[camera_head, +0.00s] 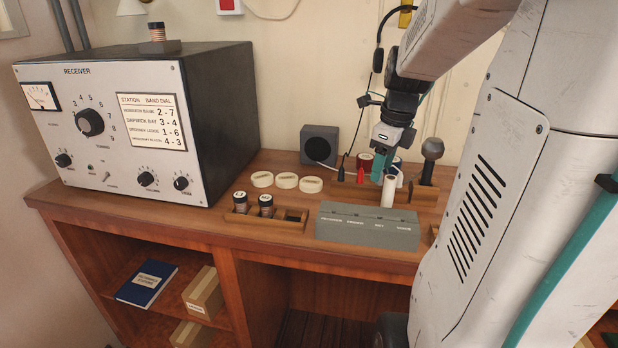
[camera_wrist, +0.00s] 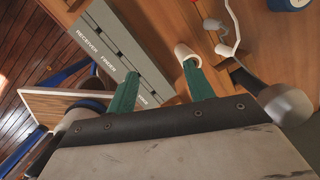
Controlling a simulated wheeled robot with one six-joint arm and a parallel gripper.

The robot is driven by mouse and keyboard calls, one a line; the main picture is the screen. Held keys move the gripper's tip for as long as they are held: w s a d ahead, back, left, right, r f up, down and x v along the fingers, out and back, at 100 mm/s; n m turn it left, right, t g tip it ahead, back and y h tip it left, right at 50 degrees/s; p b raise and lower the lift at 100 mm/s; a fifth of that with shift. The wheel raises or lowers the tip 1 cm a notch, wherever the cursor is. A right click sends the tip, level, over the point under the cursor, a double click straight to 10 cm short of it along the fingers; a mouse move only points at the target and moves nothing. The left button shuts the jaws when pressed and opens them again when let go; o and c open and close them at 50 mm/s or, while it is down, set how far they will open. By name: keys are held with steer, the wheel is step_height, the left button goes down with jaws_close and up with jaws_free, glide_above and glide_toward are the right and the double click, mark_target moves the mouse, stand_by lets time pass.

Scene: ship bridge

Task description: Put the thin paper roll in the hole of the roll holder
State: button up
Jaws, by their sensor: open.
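A thin white paper roll (camera_head: 388,192) stands upright behind the grey labelled box in the head view. It also shows in the wrist view (camera_wrist: 184,52), right by the tip of the right finger. My gripper (camera_head: 382,165) is open and points down over the roll; in the wrist view the fingers (camera_wrist: 158,78) are spread, with nothing clamped between them. I cannot tell whether the right finger touches the roll. A wooden stand (camera_head: 423,194) lies just right of the roll; I cannot tell whether it is the roll holder, and no hole shows clearly.
The grey labelled box (camera_head: 367,228) stands in front of the roll. A wooden rack (camera_head: 293,218) with two capped jars, several pale rings (camera_head: 286,181) and a big receiver (camera_head: 110,130) are left.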

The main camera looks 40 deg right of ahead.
mark_target(392, 178)
steer(key=d+m, duration=0.1)
steer(key=d+f+m, duration=0.1)
steer(key=d+m, duration=0.2)
steer(key=shift+s+d+f, duration=0.25)
steer(key=shift+s+d, duration=0.05)
steer(key=shift+d, duration=0.1)
steer(key=shift+m, duration=0.3)
steer(key=f, duration=0.2)
steer(key=w+f, duration=0.1)
steer(key=f, duration=0.4)
steer(key=shift+w+f, duration=0.15)
steer(key=shift+w, duration=0.1)
jaws_close()
step_height(392, 178, up, 9)
steer(key=shift+r, duration=0.5)
